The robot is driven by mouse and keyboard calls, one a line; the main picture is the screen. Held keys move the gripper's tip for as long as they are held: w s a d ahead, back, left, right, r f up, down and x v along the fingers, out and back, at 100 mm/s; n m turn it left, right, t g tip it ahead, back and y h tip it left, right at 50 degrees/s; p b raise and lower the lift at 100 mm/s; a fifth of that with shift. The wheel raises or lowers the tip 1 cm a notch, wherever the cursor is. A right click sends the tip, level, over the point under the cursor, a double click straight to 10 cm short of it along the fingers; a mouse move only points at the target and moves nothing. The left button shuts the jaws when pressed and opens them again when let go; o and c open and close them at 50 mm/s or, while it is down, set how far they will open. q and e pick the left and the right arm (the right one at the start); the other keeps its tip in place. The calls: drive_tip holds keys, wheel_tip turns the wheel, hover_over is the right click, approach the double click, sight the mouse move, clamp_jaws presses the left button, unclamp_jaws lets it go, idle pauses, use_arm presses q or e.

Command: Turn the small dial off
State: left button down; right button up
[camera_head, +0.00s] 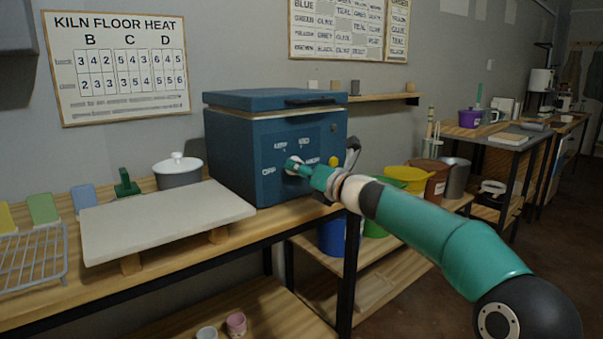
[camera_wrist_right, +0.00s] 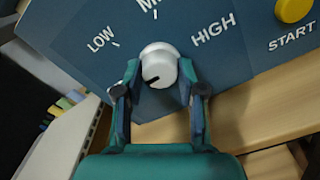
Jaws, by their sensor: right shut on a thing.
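The small dial (camera_wrist_right: 158,65) is a white round knob on the sloping dark blue front panel of the blue kiln box (camera_head: 238,150). In the right wrist view, LOW is to its upper left, a label starting with M above, and HIGH to its right. The knob's dark mark points down and slightly left. OFF is legible at the panel's left in the head view. My right gripper (camera_head: 297,167) is at the panel; in the wrist view its fingers (camera_wrist_right: 160,72) are shut on the dial, one on each side. My left gripper is out of view.
A yellow START button (camera_wrist_right: 294,9) is right of the dial. A pale board (camera_head: 165,215) lies left of the kiln, with a lidded white pot (camera_head: 178,172) behind. A wire rack (camera_head: 33,258) is far left. Buckets, including a yellow one (camera_head: 407,178), stand right, beyond my arm.

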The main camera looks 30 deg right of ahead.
drive_tip(key=shift+a, duration=0.1)
idle(0.3)
drive_tip(key=o, duration=0.8)
drive_tip(key=shift+w, duration=0.1)
drive_tip(key=shift+c, duration=0.2)
drive_tip(key=o, duration=0.4)
drive_tip(key=shift+w+f, duration=0.15)
drive_tip(key=shift+c, duration=0.2)
drive_tip(key=s+d, duration=0.1)
drive_tip(key=s, duration=1.1)
